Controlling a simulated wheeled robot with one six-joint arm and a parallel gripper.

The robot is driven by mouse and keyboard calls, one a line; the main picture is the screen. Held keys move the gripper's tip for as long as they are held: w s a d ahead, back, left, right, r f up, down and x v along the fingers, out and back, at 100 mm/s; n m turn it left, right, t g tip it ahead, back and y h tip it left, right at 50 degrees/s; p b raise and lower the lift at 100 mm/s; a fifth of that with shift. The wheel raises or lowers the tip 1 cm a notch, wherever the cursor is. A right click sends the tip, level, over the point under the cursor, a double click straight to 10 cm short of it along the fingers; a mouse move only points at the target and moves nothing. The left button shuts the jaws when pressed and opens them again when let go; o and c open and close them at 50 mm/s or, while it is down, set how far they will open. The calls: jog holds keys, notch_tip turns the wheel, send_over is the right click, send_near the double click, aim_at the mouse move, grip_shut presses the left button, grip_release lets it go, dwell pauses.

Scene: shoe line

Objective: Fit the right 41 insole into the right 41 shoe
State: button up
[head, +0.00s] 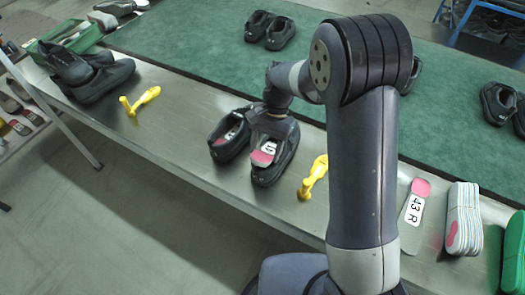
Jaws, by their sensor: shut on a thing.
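A pair of dark shoes stands side by side on the steel bench edge. The right shoe (287,160) is under my gripper (268,132). An insole (263,158) with a pink heel end and a white label lies at the right shoe's opening, its heel end towards me. My gripper is shut on this insole from above; the fingertips are hard to make out. The insole's front part is hidden by the gripper, so I cannot tell how deep it sits. The left shoe (222,150) has a labelled insole with a pink end inside.
Yellow tools lie left (140,101) and right (314,176) of the pair. A "43 R" insole (414,215) and an insole stack (464,220) lie at right. Dark shoes (100,80) and a green crate (75,38) are far left. A green belt (190,45) runs behind.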

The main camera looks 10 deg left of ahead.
aim_at(269, 152)
jog(key=shift+w+d+f, duration=0.25)
jog(key=shift+w, duration=0.3)
jog(key=shift+w+d+f, duration=0.2)
jog(key=shift+w, duration=0.35)
jog(key=shift+s+f+t+h+b, duration=0.1)
jog(key=shift+f+t+h+b, duration=0.3)
jog(key=shift+f+b, duration=0.5)
jog(key=o, duration=1)
jog(key=shift+s+f, duration=0.15)
jog(key=shift+o, duration=0.2)
jog(key=shift+r+p, duration=1.2)
jog(key=shift+r, duration=0.55)
jog(key=shift+w, duration=0.2)
